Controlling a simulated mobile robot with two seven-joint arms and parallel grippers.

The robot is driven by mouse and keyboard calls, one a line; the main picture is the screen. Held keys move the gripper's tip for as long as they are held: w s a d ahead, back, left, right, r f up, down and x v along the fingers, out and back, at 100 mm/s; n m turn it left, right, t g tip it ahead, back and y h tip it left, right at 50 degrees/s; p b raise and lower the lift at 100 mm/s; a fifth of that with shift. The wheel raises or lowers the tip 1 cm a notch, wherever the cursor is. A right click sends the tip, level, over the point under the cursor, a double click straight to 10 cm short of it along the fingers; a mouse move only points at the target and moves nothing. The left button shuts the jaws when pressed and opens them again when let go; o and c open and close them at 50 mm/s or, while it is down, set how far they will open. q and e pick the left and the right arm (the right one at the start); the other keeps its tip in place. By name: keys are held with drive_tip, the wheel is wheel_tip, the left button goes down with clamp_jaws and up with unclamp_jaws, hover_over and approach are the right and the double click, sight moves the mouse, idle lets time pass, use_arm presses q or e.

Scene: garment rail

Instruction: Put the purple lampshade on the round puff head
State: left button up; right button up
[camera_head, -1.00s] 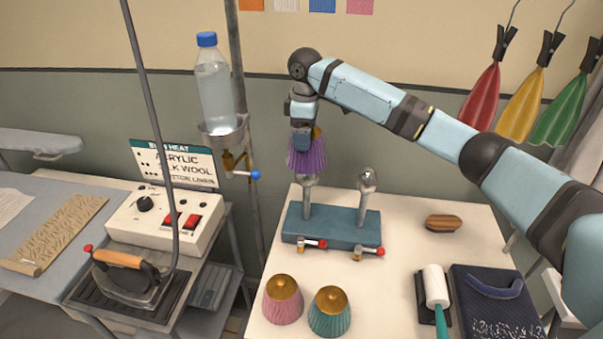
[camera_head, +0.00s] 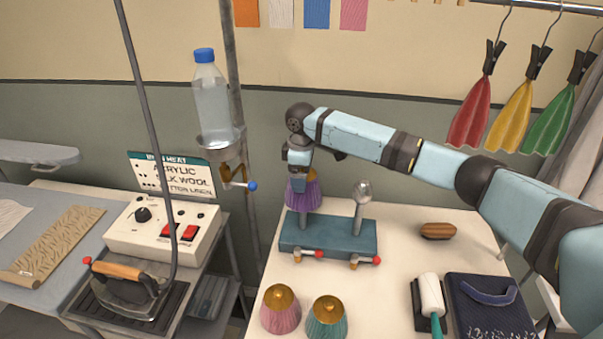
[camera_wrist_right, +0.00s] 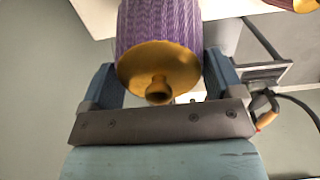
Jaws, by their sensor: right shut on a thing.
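The purple lampshade (camera_head: 306,196) is upright in the head view, with its gold top toward my right gripper (camera_head: 299,174). My right gripper is shut on it from above. In the right wrist view the lampshade (camera_wrist_right: 158,30) sits between the two blue fingers of my gripper (camera_wrist_right: 162,80), its gold cap and knob facing the camera. A blue stand (camera_head: 328,238) carries two posts. The left post's head is hidden by the lampshade; I cannot tell whether the shade is around it or in front of it. The right post has a bare, elongated silver head (camera_head: 363,192). My left gripper is out of view.
A pink shade (camera_head: 281,310) and a teal shade (camera_head: 327,318) stand at the table's front left. A brown wooden block (camera_head: 438,230), a white roller (camera_head: 431,294) and a dark pad (camera_head: 490,308) lie to the right.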

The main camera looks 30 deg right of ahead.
drive_tip(key=o, duration=0.7)
drive_tip(key=shift+f, duration=0.1)
drive_tip(key=shift+r, duration=0.3)
wheel_tip(320, 180, up, 11)
drive_tip(key=shift+f+b, duration=0.2)
drive_tip(key=shift+b, duration=0.85)
drive_tip(key=shift+r, duration=0.6)
drive_tip(key=shift+f, duration=0.1)
